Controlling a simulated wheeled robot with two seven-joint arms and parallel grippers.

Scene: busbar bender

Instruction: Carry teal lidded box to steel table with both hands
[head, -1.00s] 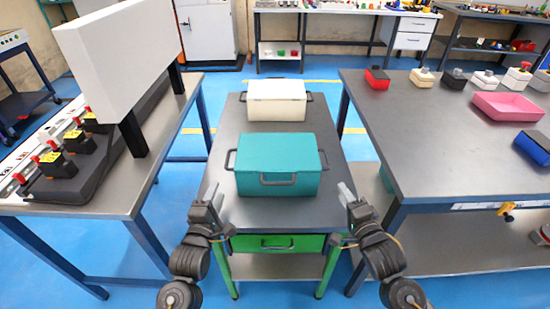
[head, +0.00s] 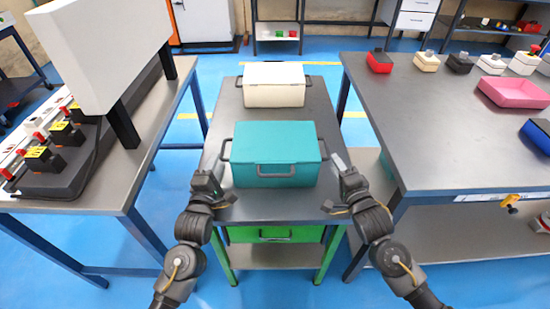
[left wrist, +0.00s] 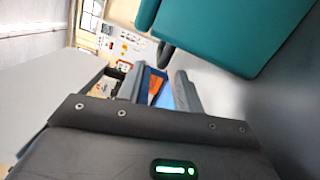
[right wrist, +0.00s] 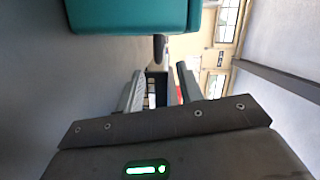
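The teal lidded box (head: 275,145) stands upright and closed on a grey-topped cart (head: 270,207). It has a dark handle on its front and one on each side. My left gripper (head: 218,172) is open and empty just in front of the box's left handle. My right gripper (head: 338,164) is open and empty beside the right handle. In the left wrist view the teal box (left wrist: 210,35) is above the spread fingers. It also shows in the right wrist view (right wrist: 135,15), near its handle. Neither gripper visibly touches a handle.
A white lidded box (head: 274,85) stands behind the teal box. A grey-topped table (head: 440,140) on the right bears a pink tray (head: 513,92) and small boxes; its near-left area is clear. A left table (head: 120,190) bears a white panel and red-knobbed devices.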

